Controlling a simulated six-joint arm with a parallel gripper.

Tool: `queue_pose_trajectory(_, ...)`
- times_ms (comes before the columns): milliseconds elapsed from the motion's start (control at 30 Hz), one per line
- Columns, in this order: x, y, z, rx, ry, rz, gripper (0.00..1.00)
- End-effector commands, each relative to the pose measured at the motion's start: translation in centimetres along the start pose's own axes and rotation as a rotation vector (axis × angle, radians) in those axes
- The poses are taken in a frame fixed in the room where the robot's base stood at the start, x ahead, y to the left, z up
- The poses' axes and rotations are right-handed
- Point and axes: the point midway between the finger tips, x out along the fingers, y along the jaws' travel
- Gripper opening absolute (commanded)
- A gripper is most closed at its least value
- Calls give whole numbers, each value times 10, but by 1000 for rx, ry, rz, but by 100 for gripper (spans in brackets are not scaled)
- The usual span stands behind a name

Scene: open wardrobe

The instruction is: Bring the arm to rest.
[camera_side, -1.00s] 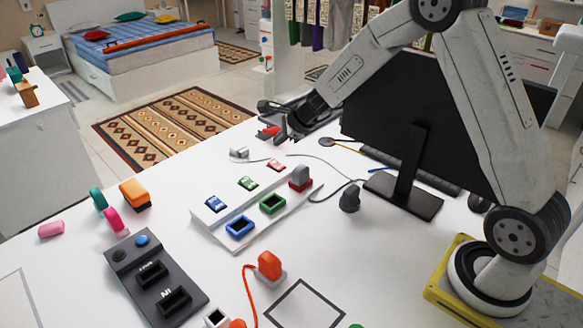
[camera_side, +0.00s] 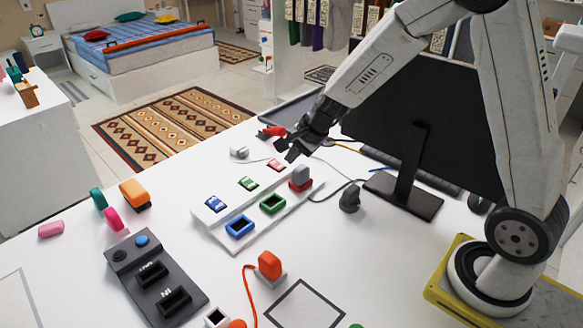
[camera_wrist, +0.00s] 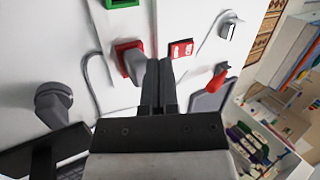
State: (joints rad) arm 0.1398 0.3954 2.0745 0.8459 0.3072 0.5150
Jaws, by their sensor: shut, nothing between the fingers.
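My gripper (camera_side: 289,156) hangs above the white table, over the far right end of the white panel (camera_side: 215,238), in front of the black monitor. Its fingers are together and hold nothing. In the wrist view the shut gripper (camera_wrist: 160,65) points at the table between a red socket (camera_wrist: 124,45) with a grey plug (camera_wrist: 134,68) in it and a small red label (camera_wrist: 181,48). The grey plug also shows in the side view (camera_side: 301,174), close below and right of my fingers.
A monitor (camera_side: 400,120) and keyboard stand beside my arm. A red-handled object (camera_side: 273,131) lies behind the gripper. A grey plug (camera_side: 350,198) with a cable, an orange plug (camera_side: 269,264) and a dark socket block (camera_side: 155,280) stand on the table. The front table has bare patches.

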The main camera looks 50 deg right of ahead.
Motion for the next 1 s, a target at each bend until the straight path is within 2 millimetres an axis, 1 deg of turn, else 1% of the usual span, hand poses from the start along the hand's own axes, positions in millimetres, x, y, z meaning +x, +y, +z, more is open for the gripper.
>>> queue_pose_trajectory(33, -7, 11, 8, -106, -1, 24, 0)
queue_pose_trajectory(100, -16, 27, 17, -255, -4, 59, 0)
queue_pose_trajectory(300, -39, 74, 38, -682, -23, 157, 0)
queue_pose_trajectory(500, -61, 119, 50, -1088, -53, 246, 0)
queue_pose_trajectory(600, -69, 136, 53, -1247, -69, 280, 0)
queue_pose_trajectory(700, -74, 148, 54, -1355, -81, 303, 0)
queue_pose_trajectory(800, -77, 154, 55, -1414, -88, 316, 0)
queue_pose_trajectory(1000, -78, 157, 55, -1436, -91, 322, 0)
